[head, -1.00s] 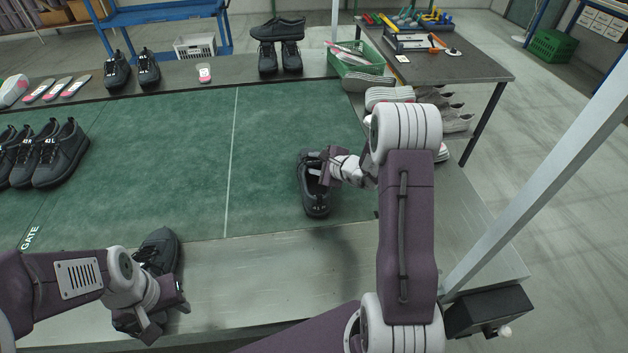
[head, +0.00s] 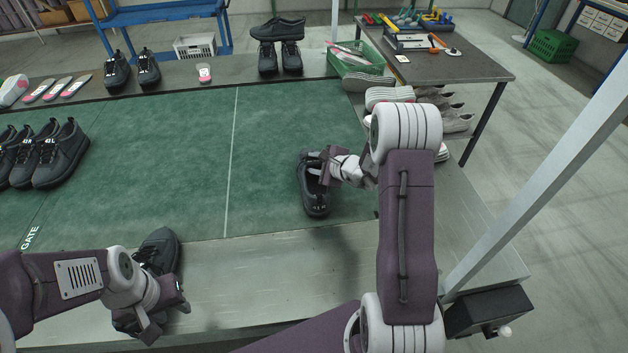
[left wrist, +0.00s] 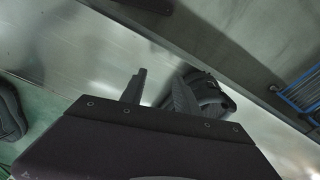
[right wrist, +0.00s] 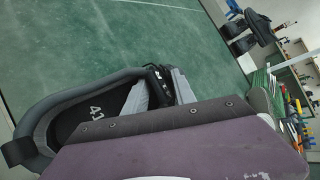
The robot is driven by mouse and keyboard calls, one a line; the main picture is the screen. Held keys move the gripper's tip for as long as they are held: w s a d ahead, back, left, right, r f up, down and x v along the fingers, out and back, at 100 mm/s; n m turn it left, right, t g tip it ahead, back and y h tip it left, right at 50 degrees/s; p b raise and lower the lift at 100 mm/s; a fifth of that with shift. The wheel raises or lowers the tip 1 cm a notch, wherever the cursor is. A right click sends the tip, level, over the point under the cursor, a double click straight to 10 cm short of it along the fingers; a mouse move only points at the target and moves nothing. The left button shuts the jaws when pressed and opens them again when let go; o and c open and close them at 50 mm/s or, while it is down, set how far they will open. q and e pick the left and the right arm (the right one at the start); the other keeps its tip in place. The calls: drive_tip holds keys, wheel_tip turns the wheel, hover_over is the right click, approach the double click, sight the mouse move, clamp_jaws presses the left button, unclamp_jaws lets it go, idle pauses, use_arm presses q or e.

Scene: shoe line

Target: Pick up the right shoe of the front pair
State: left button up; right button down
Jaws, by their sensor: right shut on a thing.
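A black shoe (head: 314,198) lies on the right part of the green mat (head: 290,130). My right gripper (head: 326,166) is shut on its upper edge at the far end. The right wrist view shows this shoe (right wrist: 95,115) from above, with "42" on its insole; the fingertips are mostly hidden. Another black shoe (head: 160,248) lies just beyond this gripper.
Several black shoes (head: 62,155) stand at the mat's left. More black shoes (head: 280,55) and insoles (head: 75,87) are along the far ledge. A green basket (head: 355,62) and grey shoes (head: 455,122) are at the right. The mat's middle is clear.

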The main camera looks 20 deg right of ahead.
drive_tip(key=shift+s+f, duration=0.2)
drive_tip(key=shift+f, duration=0.05)
idle(0.3)
wheel_tip(320, 180, up, 4)
drive_tip(key=shift+w+r+p, duration=0.1)
drive_tip(key=shift+w+p, duration=0.05)
drive_tip(key=shift+p, duration=0.15)
drive_tip(key=a+v, duration=0.2)
drive_tip(key=v, duration=1.1)
drive_tip(key=shift+s+r, duration=0.2)
drive_tip(key=shift+s, duration=0.25)
